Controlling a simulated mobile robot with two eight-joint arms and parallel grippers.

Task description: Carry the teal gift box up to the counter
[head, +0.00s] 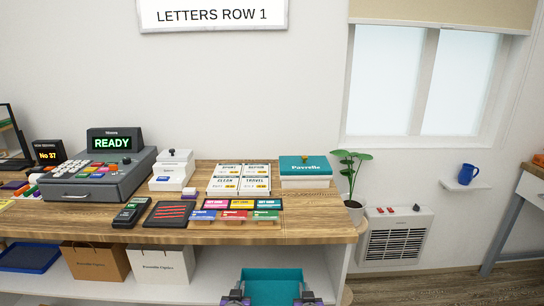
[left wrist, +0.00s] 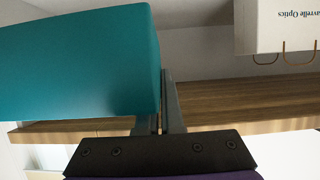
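The teal gift box (head: 271,275) is at the bottom middle of the head view, in front of the counter (head: 312,228) and lower than its top. It fills the upper left of the left wrist view (left wrist: 80,65). My left gripper (head: 238,295) is at the box's left side. In the left wrist view its fingers (left wrist: 163,110) are close together at the box's edge, and the box hides part of one finger. My right gripper (head: 306,295) is at the box's right side, its fingertips partly cut off by the frame. Both appear shut on the box's sides.
On the counter stand a cash register (head: 95,172), a card terminal (head: 131,212), cards (head: 236,204) and another teal-lidded box (head: 305,167) at the right end. A potted plant (head: 350,180) stands beside it. Paper bags (head: 160,264) are on the shelf below. Bare wood lies near the right front edge.

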